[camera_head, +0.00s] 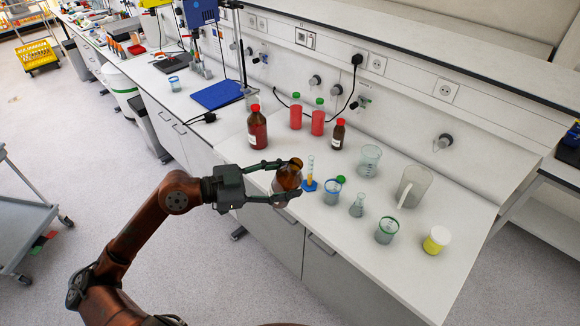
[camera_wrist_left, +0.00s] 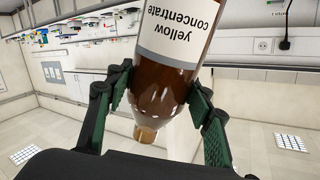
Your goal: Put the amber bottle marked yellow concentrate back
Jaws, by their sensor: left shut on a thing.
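The amber bottle marked yellow concentrate (camera_head: 287,179) is in my left gripper (camera_head: 282,183), near the front edge of the white counter. In the left wrist view, which is upside down, the bottle (camera_wrist_left: 164,92) shows its white label and bare neck with no cap on it. The green-padded fingers of the left gripper (camera_wrist_left: 162,100) press on both sides of its shoulder. The bottle is roughly upright; its base is hidden, so I cannot tell whether it touches the counter. My right gripper is not in view.
Right of the bottle stand a cylinder with yellow liquid (camera_head: 310,175), a blue-rimmed beaker (camera_head: 331,191) and a flask (camera_head: 357,206). Red-capped amber bottles (camera_head: 257,130) (camera_head: 338,136) and green-capped red bottles (camera_head: 317,122) stand behind.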

